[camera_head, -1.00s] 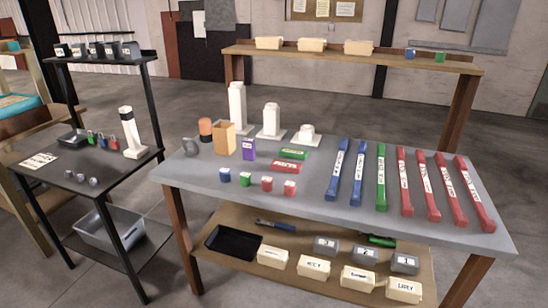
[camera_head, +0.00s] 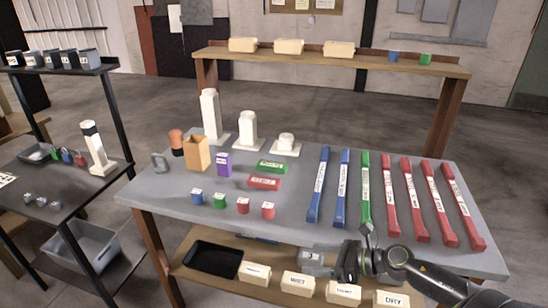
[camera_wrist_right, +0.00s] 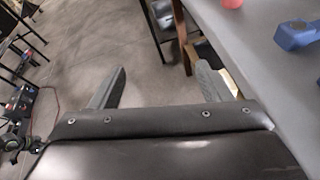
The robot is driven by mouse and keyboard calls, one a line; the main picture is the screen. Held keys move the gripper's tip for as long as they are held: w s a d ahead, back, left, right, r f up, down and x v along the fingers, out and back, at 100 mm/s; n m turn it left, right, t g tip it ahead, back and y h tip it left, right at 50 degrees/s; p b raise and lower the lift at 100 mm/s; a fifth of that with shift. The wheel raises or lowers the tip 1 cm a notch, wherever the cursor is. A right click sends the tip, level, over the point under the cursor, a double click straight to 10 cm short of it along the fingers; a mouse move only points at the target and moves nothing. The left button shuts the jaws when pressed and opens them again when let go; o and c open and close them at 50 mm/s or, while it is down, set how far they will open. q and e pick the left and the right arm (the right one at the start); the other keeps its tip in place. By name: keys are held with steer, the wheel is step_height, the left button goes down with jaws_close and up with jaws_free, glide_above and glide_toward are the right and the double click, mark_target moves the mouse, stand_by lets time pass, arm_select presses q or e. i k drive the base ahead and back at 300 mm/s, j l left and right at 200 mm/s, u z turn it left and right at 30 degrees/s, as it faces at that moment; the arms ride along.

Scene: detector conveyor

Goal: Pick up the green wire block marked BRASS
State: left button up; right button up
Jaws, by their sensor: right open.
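A green block with a white label (camera_head: 272,166) lies flat on the grey table in the head view, behind a similar red labelled block (camera_head: 263,182). A small green cube (camera_head: 219,201) stands in the front row, between a blue cube (camera_head: 197,197) and a red one (camera_head: 243,205). I cannot read BRASS on either green piece. My right gripper (camera_head: 368,236) is at the table's front edge, to the right of these blocks and apart from them. In the right wrist view its two fingers (camera_wrist_right: 162,80) are spread, with nothing between them. My left gripper is not in view.
Long blue, green and red labelled bars (camera_head: 364,188) lie on the right half of the table (camera_head: 160,192). White pieces (camera_head: 248,130), an orange box (camera_head: 197,153) and a purple box (camera_head: 223,164) stand at the back left. Bins sit on the lower shelf (camera_head: 190,272).

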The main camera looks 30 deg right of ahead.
mark_target(263, 166)
steer(key=i+l, duration=0.8)
steer(key=l, duration=0.2)
steer(key=i+l, duration=0.35)
steer(key=l, duration=0.15)
